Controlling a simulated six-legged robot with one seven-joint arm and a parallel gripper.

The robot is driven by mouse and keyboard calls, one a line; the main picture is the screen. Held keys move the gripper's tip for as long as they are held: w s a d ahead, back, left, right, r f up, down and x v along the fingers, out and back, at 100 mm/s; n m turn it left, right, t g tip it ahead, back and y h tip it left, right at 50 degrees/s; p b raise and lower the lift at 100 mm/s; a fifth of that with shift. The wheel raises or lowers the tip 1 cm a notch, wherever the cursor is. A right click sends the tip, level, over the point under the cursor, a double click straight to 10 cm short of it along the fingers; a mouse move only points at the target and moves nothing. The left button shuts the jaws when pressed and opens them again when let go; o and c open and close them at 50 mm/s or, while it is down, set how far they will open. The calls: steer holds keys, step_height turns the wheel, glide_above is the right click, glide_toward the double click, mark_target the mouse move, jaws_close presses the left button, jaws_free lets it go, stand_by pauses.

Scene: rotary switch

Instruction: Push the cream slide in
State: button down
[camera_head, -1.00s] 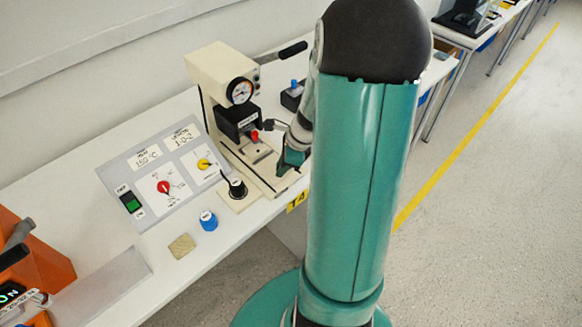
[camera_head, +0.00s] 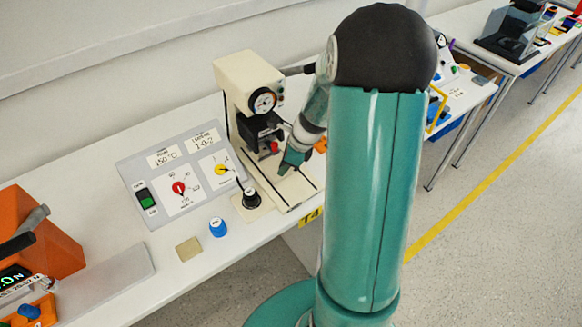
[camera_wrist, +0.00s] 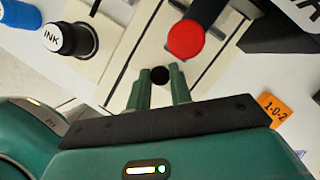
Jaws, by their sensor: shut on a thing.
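The cream slide (camera_wrist: 146,55) lies between dark-edged rails on the base of the cream press (camera_head: 250,82). A small black knob (camera_wrist: 159,75) stands at the slide's near end in the wrist view. My gripper (camera_wrist: 161,82) is shut on this knob, one green finger on each side. In the head view my gripper (camera_head: 286,169) is low over the press base, just in front of the press head. The red knob (camera_wrist: 186,40) is close beyond my fingers. The slide's far end is hidden under the press head.
A black INK knob (camera_wrist: 68,39) and a blue knob (camera_head: 217,227) stand to the left. The control panel (camera_head: 148,177) is left of the press. An orange 1-0-2 tag (camera_wrist: 273,109) lies to the right. The table front has free room.

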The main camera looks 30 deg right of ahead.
steer(key=shift+w+r, duration=0.1)
steer(key=shift+w, duration=0.15)
steer(key=c, duration=1.3)
jaws_free()
steer(key=shift+w, duration=0.2)
steer(key=shift+o, duration=0.2)
steer(key=shift+s, duration=0.25)
steer(key=s+d, duration=0.5)
steer(key=d, duration=0.1)
steer(key=s+d+r, duration=0.1)
steer(key=s+d, duration=0.2)
steer(key=shift+s, duration=0.35)
steer(key=shift+a+r, duration=0.1)
